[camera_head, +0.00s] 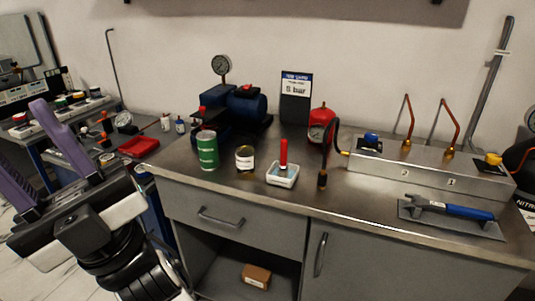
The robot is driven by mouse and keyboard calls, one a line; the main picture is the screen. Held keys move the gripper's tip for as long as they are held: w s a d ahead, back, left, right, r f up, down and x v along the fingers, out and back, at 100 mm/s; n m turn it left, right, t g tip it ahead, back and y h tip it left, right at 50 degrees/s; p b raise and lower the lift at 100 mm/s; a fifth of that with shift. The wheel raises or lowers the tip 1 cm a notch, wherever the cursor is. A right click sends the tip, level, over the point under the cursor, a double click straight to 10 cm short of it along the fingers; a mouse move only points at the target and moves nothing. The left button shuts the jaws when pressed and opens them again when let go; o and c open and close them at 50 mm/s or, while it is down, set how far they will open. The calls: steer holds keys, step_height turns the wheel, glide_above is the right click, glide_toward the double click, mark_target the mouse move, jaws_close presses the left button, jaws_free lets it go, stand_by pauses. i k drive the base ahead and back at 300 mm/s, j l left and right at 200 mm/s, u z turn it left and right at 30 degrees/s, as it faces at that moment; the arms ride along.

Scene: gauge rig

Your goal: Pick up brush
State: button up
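A red-handled tool (283,153), which looks like the brush, stands upright in a small white tray (290,182) on the grey workbench. Its lower end is partly hidden inside the tray, so I cannot make out bristles. My gripper (19,131) is at the far left, well away from the tray. Its two purple fingers point up and left and are spread apart, with nothing seen between them.
A green can (207,150) and an open tin (245,158) stand left of the tray. A dark hose end (322,180) is close on its right. A blue-handled wrench (450,208) lies further right. The bench front is clear before the tray.

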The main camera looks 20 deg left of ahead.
mark_target(283, 172)
steer(key=i+j, duration=0.1)
steer(key=j, duration=0.4)
steer(key=i+j, duration=0.1)
steer(key=j, duration=0.4)
steer(key=i, duration=0.55)
steer(key=j, duration=0.05)
